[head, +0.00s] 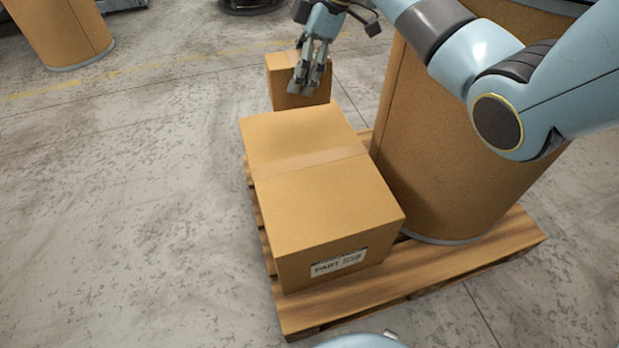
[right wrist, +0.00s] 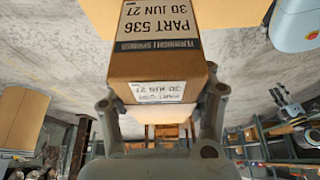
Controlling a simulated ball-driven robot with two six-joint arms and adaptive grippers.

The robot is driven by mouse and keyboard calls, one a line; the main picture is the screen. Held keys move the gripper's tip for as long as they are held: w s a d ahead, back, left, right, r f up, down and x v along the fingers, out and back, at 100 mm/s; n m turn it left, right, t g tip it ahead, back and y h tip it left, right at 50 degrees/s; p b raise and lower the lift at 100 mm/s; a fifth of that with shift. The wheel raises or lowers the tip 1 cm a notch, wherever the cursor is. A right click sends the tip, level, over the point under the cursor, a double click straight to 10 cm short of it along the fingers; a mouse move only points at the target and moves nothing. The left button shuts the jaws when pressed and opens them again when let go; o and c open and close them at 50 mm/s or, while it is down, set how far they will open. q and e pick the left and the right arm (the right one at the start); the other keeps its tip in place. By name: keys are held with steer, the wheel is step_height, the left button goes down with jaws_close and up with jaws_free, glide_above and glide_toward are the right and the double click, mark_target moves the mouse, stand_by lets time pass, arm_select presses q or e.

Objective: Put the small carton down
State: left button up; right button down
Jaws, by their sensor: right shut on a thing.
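The small carton (head: 285,92) is a plain brown box just behind the large carton in the head view. My right gripper (head: 304,82) reaches down over its near side and is shut on it. In the right wrist view the small carton (right wrist: 160,68) sits between the fingers (right wrist: 160,108), with white printed labels reading PART 536 and 30 JUN 27. Its lower edge is hidden by the large carton in the head view, so I cannot tell whether it rests on anything.
A large taped carton (head: 320,200) stands on a wooden pallet (head: 450,275), beside a tall brown drum (head: 450,170). Another drum (head: 60,30) stands at the far left. The concrete floor left of the pallet is clear, with a faded yellow line across it.

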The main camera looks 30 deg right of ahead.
steer(key=shift+n, duration=0.3)
steer(key=f, duration=0.1)
steer(key=w+d+f+b, duration=0.1)
steer(key=f, duration=0.1)
steer(key=f+b, duration=0.1)
steer(key=shift+w+d+f, duration=0.15)
steer(key=shift+w+f, duration=0.05)
steer(key=shift+f, duration=0.2)
step_height(320, 180, down, 7)
steer(key=b, duration=0.4)
step_height(320, 180, down, 2)
steer(key=shift+f+b, duration=0.2)
steer(key=shift+b, duration=0.6)
arm_select(q)
steer(key=w+t, duration=0.1)
steer(key=w+d+r+t, duration=0.1)
steer(key=w, duration=0.1)
steer(key=w+d+t, duration=0.1)
steer(key=shift+w+d+r+t+h, duration=0.1)
steer(key=shift+w+r+t+h, duration=0.15)
steer(key=shift+t+h, duration=0.15)
arm_select(e)
steer(key=shift+w+f, duration=0.1)
steer(key=shift+f, duration=0.1)
steer(key=shift+c, duration=2.2)
jaws_free()
steer(key=shift+f, duration=0.15)
